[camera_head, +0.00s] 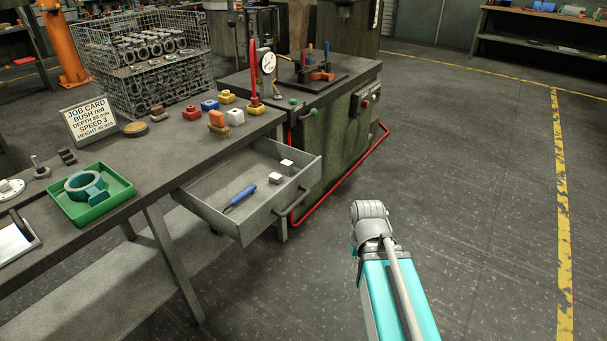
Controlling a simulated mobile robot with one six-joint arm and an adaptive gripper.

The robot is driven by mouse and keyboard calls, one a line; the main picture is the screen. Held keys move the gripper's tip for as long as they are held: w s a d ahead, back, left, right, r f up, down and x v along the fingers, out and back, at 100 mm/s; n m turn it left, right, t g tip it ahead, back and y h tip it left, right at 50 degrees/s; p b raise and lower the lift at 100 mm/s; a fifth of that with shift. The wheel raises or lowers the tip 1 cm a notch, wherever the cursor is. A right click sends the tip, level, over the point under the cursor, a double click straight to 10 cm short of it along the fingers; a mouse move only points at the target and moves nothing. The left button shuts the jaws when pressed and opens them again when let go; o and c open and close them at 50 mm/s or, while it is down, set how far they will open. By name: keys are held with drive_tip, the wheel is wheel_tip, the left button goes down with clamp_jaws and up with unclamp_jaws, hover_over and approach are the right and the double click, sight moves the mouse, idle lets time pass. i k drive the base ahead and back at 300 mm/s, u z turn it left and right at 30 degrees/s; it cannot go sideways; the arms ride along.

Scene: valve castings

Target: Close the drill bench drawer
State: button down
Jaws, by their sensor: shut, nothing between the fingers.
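The drill bench drawer (222,210) is a grey metal drawer. It stands pulled out from under the grey bench top (150,165), towards the right and front. A bar handle (291,203) is on its front panel. Inside lie a blue-handled tool (240,196) and two small pale blocks, one (286,166) nearer the back. My arm's teal link and grey joint show at the lower right, apart from the drawer, over the floor. My gripper is not in view.
On the bench are a green tray (107,208) with a teal ring casting, a job card (90,120) and several coloured blocks. The drill machine base (340,135) with a red floor rail (345,180) stands behind the drawer. Floor to the right is clear.

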sight(211, 188)
drive_tip(key=u, duration=0.8)
drive_tip(key=k, duration=1)
drive_tip(key=z, duration=0.8)
drive_tip(key=i, duration=1)
